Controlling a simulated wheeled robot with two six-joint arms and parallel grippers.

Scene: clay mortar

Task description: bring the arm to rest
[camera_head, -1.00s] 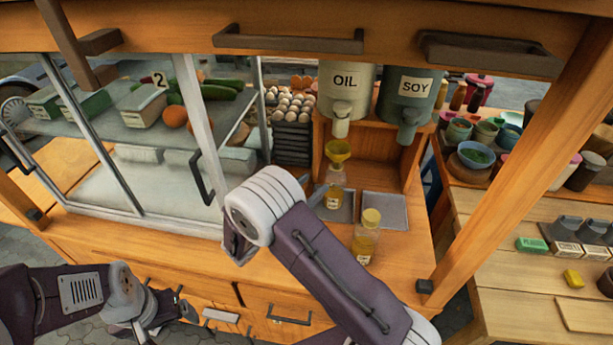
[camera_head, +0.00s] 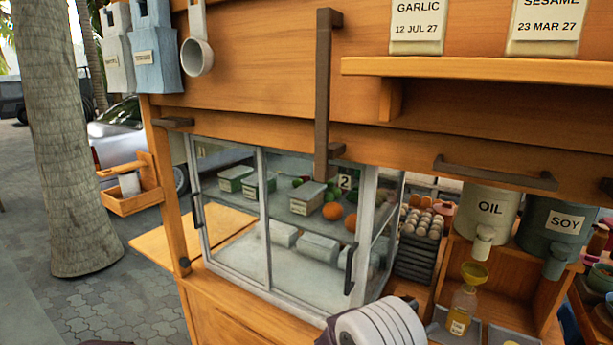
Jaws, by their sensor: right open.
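My right arm (camera_head: 378,326) shows at the bottom edge, right of centre, as a pale grey ribbed rounded joint in front of the glass case. My right gripper is open; its fingers are hardly visible beside this joint, and I see nothing held there. Only a dark sliver of my own body shows at the bottom left edge. My left gripper is out of view.
The glass case (camera_head: 262,225) holds several food boxes. A bottle with a yellow funnel (camera_head: 463,307) stands below the OIL dispenser (camera_head: 488,212), beside the SOY dispenser (camera_head: 556,228). A ladle (camera_head: 196,56) hangs upper left; a tree trunk (camera_head: 78,150) stands left of the stall.

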